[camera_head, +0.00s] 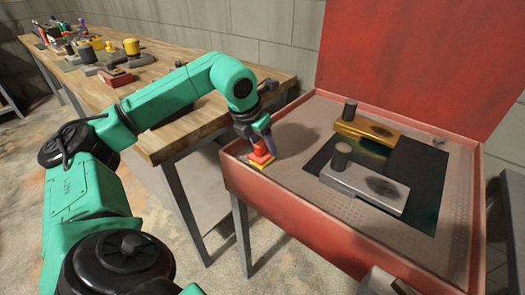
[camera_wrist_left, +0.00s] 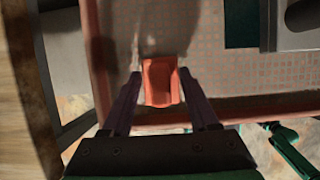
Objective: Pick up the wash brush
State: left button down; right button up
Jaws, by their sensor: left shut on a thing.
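The wash brush (camera_head: 261,154) is a small red-orange block with a yellow lower part. It is at the front left corner of the red washer's grey deck. My left gripper (camera_head: 264,145) reaches down on it and is shut on its red part. In the left wrist view the brush (camera_wrist_left: 161,82) shows as a red-orange block between the two dark fingers (camera_wrist_left: 163,95). I cannot tell whether its bottom touches the deck.
The red washer (camera_head: 340,240) has a raised red lid (camera_head: 420,60) at the back. A grey part (camera_head: 365,188) and a gold part (camera_head: 368,132), each with a dark knob, lie over its dark opening. A wooden bench (camera_head: 175,140) with several tools stands left. The deck beside the brush is clear.

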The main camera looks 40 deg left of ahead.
aim_at(262, 141)
pick_arm(q)
notch_tip(262, 141, up, 20)
jog(key=p, duration=0.7)
